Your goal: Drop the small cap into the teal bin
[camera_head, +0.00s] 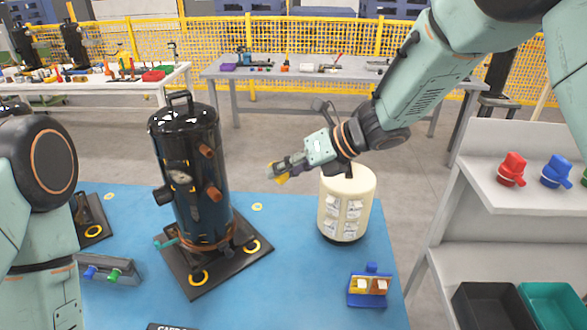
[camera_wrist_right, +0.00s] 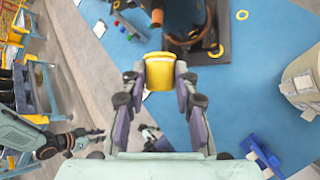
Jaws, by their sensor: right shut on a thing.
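My right gripper (camera_head: 274,172) is shut on the small yellow cap (camera_wrist_right: 160,72), which sits between its fingertips in the right wrist view. The cap shows as a small yellow patch in the head view (camera_head: 281,179). The gripper holds it in the air between the black compressor tank (camera_head: 190,170) and the cream canister (camera_head: 347,203), above the table's far edge. The teal bin (camera_head: 552,290) is at the lower right on the lower shelf, partly cut off by the frame. My left arm stands at the left edge; its gripper is not seen.
A black bin (camera_head: 488,300) stands beside the teal bin. The shelf above holds a red valve (camera_head: 512,169) and a blue valve (camera_head: 556,171). A blue stand (camera_head: 368,288) with small blocks is on the blue mat (camera_head: 285,285). Grey floor separates the mat from the back tables.

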